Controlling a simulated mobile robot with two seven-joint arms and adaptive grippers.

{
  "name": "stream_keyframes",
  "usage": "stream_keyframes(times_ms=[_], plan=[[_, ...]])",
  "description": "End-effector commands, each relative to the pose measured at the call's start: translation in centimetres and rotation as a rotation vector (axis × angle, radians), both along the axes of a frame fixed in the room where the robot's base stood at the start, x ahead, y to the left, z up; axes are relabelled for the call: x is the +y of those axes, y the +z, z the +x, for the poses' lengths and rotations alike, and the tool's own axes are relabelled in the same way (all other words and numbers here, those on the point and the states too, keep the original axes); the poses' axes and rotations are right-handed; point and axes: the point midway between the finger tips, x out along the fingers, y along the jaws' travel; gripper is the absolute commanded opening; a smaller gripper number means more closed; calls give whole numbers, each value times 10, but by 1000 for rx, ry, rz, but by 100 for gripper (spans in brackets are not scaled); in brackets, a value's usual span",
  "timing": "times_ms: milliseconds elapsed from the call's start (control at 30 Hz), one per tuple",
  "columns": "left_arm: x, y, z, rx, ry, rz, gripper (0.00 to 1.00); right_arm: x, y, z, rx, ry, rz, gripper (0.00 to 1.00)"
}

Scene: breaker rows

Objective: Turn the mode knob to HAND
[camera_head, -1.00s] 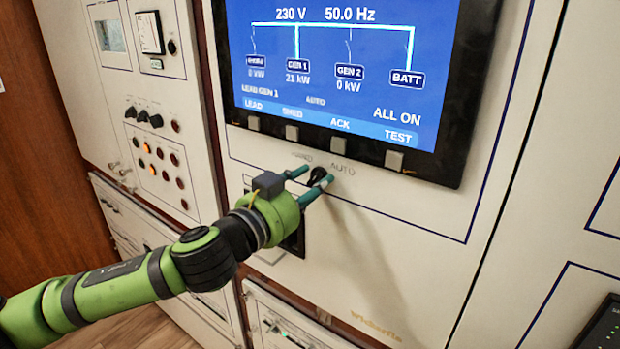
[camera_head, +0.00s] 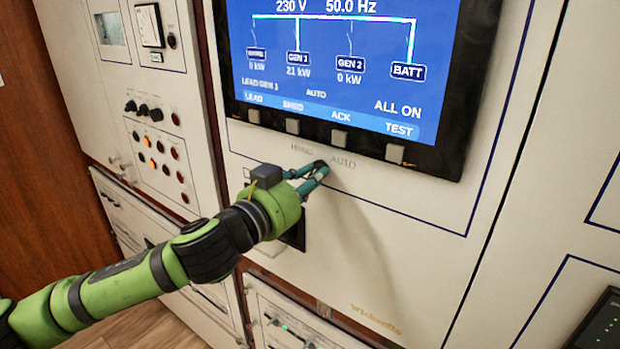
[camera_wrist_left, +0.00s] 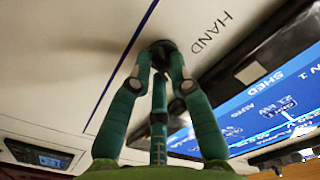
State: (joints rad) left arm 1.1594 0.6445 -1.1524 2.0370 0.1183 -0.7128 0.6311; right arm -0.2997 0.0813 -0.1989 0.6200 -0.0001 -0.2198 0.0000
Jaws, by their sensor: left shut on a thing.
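The black mode knob (camera_wrist_left: 161,46) is on the cream panel below the screen, between the labels HAND (camera_head: 301,148) and AUTO (camera_head: 343,163). My left gripper (camera_head: 318,169) reaches up to it from the lower left and is shut on the knob. In the left wrist view, the fingertips (camera_wrist_left: 160,58) meet the knob from both sides, and the HAND label (camera_wrist_left: 212,33) shows to its right. The fingers cover most of the knob, so I cannot tell where its pointer is. My right gripper is not in view.
The blue screen (camera_head: 340,70) shows AUTO, with several square buttons (camera_head: 340,139) along its lower bezel, just above the knob. A panel of small switches and lamps (camera_head: 160,155) is at left. The panel right of the knob is bare.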

Motion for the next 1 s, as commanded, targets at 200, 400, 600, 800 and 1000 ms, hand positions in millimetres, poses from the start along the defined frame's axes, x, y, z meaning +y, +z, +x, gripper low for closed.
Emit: stream_keyframes(times_ms=[200,400,600,800,1000], plan=[[0,0,0,107,0,-147,0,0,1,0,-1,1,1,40],[-1,2,0,219,0,-301,0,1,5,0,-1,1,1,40],[0,4,0,330,0,-456,0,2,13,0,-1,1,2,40],[0,6,0,439,0,-607,0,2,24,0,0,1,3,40],[1,8,1,532,1,-736,0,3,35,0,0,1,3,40]])
